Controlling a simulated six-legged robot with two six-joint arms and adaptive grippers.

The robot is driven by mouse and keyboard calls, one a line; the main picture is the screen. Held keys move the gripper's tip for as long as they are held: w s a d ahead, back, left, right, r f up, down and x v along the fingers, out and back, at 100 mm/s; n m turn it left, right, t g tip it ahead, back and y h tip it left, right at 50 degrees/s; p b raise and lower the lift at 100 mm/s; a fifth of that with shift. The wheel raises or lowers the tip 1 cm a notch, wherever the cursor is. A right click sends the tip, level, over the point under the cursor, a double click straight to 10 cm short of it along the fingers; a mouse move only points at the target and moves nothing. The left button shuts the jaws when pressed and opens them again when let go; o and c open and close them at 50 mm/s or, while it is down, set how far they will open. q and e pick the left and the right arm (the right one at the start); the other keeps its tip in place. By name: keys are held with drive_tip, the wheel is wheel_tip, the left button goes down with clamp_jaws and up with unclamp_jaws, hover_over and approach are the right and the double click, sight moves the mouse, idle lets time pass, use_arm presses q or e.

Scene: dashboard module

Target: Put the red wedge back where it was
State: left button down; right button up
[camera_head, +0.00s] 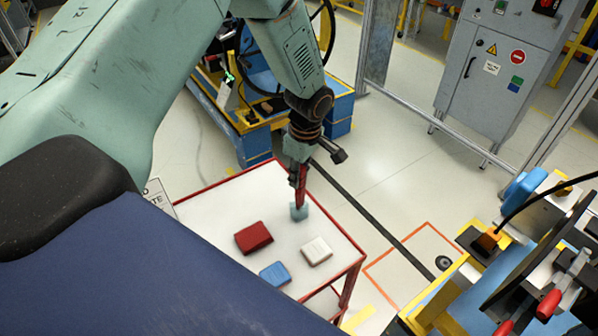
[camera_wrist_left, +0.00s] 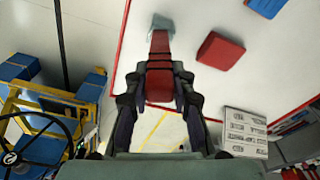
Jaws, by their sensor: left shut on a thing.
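My left gripper (camera_head: 298,165) is shut on a long, narrow red piece, which looks like the red wedge (camera_head: 300,191). The wedge points down over the far right part of the white-topped table (camera_head: 215,215). In the left wrist view my left gripper (camera_wrist_left: 159,70) has its dark fingers on both sides of the red wedge (camera_wrist_left: 159,43). A grey-teal tip (camera_head: 298,212) shows at the wedge's lower end; I cannot tell whether it belongs to the wedge or touches the table. My right gripper is not in view.
A red block (camera_head: 253,238), a white block (camera_head: 316,251) and a blue block (camera_head: 274,274) lie on the red-edged table. A yellow and blue cart (camera_head: 240,125) stands behind it. A fixture bench with red-handled clamps (camera_head: 549,304) is at right; a grey cabinet (camera_head: 490,75) stands behind.

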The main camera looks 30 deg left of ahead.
use_arm(q)
drive_tip(key=shift+s+a, duration=0.1)
drive_tip(key=shift+a, duration=0.05)
drive_tip(key=c, duration=1.6)
unclamp_jaws()
drive_tip(key=shift+f, duration=0.15)
drive_tip(key=o, duration=0.5)
drive_tip(key=shift+c, duration=0.2)
drive_tip(key=r, duration=0.4)
drive_tip(key=d+r+b, duration=0.1)
drive_tip(key=r, duration=0.3)
drive_tip(key=r+b, duration=0.1)
drive_tip(key=r, duration=0.3)
drive_tip(key=shift+d, duration=0.15)
drive_tip(key=shift+d+r, duration=0.1)
